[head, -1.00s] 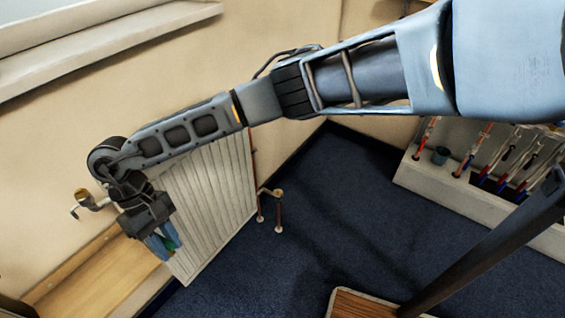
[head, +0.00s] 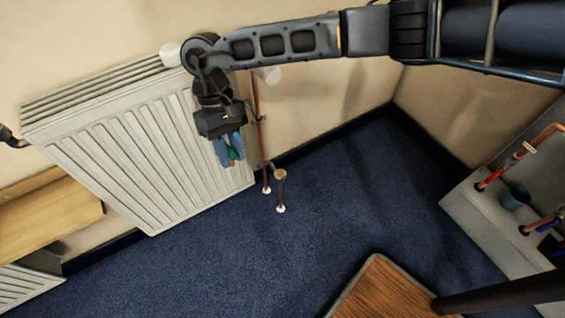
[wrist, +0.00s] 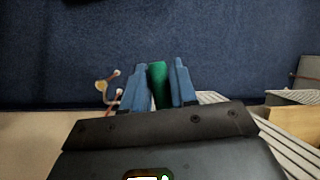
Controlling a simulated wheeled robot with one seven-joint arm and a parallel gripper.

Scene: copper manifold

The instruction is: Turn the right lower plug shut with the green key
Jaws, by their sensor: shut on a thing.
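My gripper (head: 229,150) is shut on the green key (head: 234,156), in front of the right part of the white radiator (head: 150,165). In the wrist view, the green key (wrist: 157,84) sits between the two blue fingers of my gripper (wrist: 160,67), its far end pointing away over the blue carpet. A brass fitting (head: 280,174) tops a short copper pipe by the radiator's lower right corner. It also shows left of the fingers in the wrist view (wrist: 101,86), apart from the key. I cannot tell the plug's own shape at this size.
A copper pipe (head: 257,120) runs down the wall beside the radiator. A wooden bench (head: 50,215) stands at left, a brown wooden top (head: 385,290) at the bottom. A pale ledge (head: 490,225) with pipes and a teal cup (head: 515,197) is at right. Blue carpet lies open between.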

